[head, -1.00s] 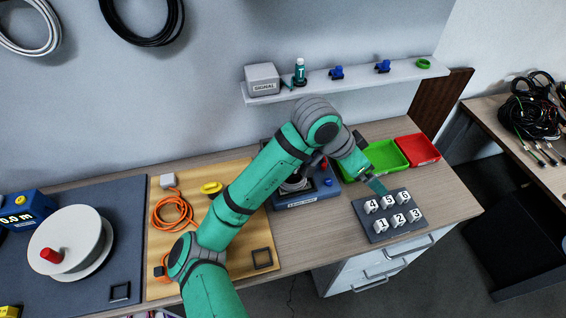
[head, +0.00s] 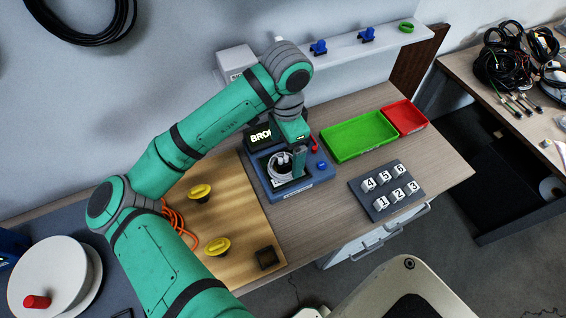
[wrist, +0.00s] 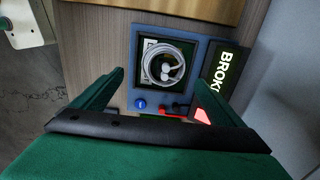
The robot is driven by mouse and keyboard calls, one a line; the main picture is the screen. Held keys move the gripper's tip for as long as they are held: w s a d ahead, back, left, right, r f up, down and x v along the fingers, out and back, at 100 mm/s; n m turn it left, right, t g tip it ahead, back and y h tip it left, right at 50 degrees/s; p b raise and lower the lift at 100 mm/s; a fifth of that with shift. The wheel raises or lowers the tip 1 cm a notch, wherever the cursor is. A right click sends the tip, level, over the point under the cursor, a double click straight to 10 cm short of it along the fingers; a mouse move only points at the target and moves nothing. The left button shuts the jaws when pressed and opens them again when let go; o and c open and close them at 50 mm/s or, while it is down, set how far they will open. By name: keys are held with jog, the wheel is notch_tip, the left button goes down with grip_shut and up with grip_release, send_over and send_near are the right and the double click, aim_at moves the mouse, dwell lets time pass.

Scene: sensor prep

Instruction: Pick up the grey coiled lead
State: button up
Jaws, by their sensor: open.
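The grey coiled lead (head: 281,165) lies in the square recess of a blue tester (head: 322,180) on the bench. In the wrist view the coiled lead (wrist: 163,62) shows whole, a pale ring with its plug ends in the middle, ahead of my fingertips. My gripper (wrist: 158,85) is open and empty, with one green finger to each side of the tester. In the head view my gripper (head: 298,158) points down over the tester and hides part of it. The tester's lit display (head: 261,136) reads "BRO"; the rest is hidden there.
A green tray (head: 357,137) and a red tray (head: 406,117) stand right of the tester. A dark block with numbered white pieces (head: 388,190) is nearer the front edge. Yellow handles (head: 200,192) and an orange cable (head: 173,220) are on the wooden board at left.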

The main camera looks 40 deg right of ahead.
aim_at(283, 159)
jog(key=shift+w+a+f, duration=0.1)
jog(key=shift+w+f, duration=0.05)
jog(key=shift+f, duration=1.25)
jog(key=shift+w+f, duration=0.15)
jog(key=shift+f, duration=1.25)
jog(key=c, duration=1)
